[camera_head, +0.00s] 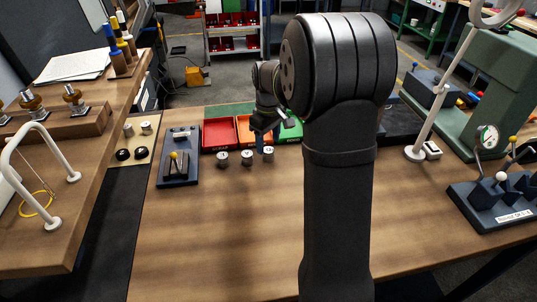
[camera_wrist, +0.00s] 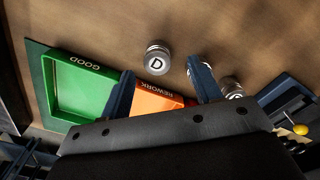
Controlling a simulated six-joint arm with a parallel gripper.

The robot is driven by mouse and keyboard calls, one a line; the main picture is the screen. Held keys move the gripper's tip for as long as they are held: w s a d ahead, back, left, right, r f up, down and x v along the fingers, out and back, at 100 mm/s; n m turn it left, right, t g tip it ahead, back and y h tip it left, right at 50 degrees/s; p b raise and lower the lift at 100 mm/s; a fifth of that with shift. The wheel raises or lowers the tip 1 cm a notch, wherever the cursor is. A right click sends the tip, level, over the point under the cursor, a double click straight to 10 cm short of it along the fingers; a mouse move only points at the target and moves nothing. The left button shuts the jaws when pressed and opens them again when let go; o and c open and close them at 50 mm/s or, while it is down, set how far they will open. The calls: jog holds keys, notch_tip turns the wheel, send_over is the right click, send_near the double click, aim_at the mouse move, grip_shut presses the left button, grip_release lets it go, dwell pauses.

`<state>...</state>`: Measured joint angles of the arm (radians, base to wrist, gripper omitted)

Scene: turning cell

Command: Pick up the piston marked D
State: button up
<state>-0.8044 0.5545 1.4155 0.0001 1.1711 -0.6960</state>
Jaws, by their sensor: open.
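The piston marked D (camera_wrist: 157,58) stands on the wooden bench, its light top with a black D facing up in the wrist view. By its place near the green tray, it seems to be the rightmost of three small pistons (camera_head: 268,153) in the head view. My gripper (camera_wrist: 160,67) is open, its two blue fingers apart, with the D piston just beyond and between the tips in the picture. Nothing is held. A second piston (camera_wrist: 231,86) is partly hidden by the right finger. In the head view my gripper (camera_head: 261,139) is small, above the tray row.
A green GOOD tray (camera_wrist: 57,88), an orange REWORK tray (camera_wrist: 155,102) and a red tray (camera_head: 219,134) stand beside the pistons. A dark fixture with a yellow knob (camera_head: 178,170) is left of them. The front bench is clear.

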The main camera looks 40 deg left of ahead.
aim_at(269, 150)
jog(key=f, duration=0.5)
jog(key=shift+w+a+f, duration=0.1)
jog(key=shift+w, duration=0.15)
jog(key=shift+c, duration=0.2)
jog(key=c, duration=1.1)
